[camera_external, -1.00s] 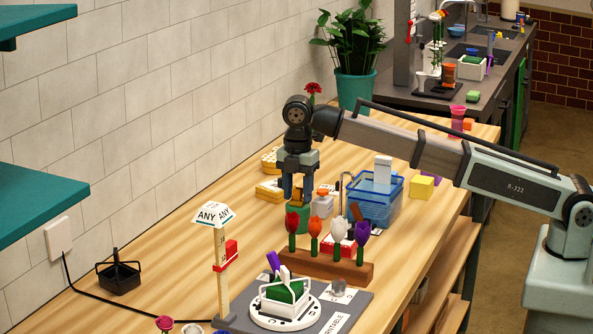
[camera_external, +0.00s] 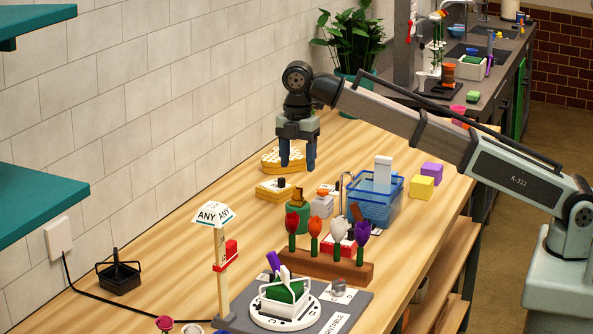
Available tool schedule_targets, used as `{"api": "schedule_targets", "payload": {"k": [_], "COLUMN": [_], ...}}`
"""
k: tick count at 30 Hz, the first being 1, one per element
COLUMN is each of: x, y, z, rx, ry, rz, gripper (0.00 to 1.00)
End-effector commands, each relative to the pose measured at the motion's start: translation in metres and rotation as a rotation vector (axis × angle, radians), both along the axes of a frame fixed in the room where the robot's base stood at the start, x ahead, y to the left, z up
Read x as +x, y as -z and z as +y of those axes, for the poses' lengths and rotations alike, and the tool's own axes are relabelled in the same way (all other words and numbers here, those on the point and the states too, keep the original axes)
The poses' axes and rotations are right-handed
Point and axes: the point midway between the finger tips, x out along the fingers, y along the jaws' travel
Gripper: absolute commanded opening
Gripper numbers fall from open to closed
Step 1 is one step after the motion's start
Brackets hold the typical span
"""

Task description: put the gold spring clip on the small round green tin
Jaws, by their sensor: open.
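The small round green tin (camera_external: 297,219) stands on the wooden table, just behind the red tulip. A small gold-brown piece, which looks like the gold spring clip (camera_external: 299,196), sits upright on top of it; its exact seating is too small to tell. My gripper (camera_external: 298,168) is open, fingers pointing down, with nothing between them. It hangs above and apart from the tin and clip, in front of the yellow-and-white honeycomb-like block.
A blue basket (camera_external: 376,204) stands right of the tin, with a small white bottle (camera_external: 322,204) between them. A wooden block with several tulips (camera_external: 325,265) is in front. A signpost (camera_external: 221,270) stands front left.

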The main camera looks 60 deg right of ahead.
Motion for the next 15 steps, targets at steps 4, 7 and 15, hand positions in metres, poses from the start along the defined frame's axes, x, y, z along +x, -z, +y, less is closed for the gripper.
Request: {"api": "schedule_targets", "payload": {"k": [4,7,15], "x": [0.001,0.001,0.000], "y": [-0.022,-0.032,-0.039], "z": [0.000,0.000,0.000], "rx": [0.000,0.000,0.000], "ry": [0.000,0.000,0.000], "rz": [-0.001,0.000,0.000], "gripper": [0.61,0.61,0.61]}}
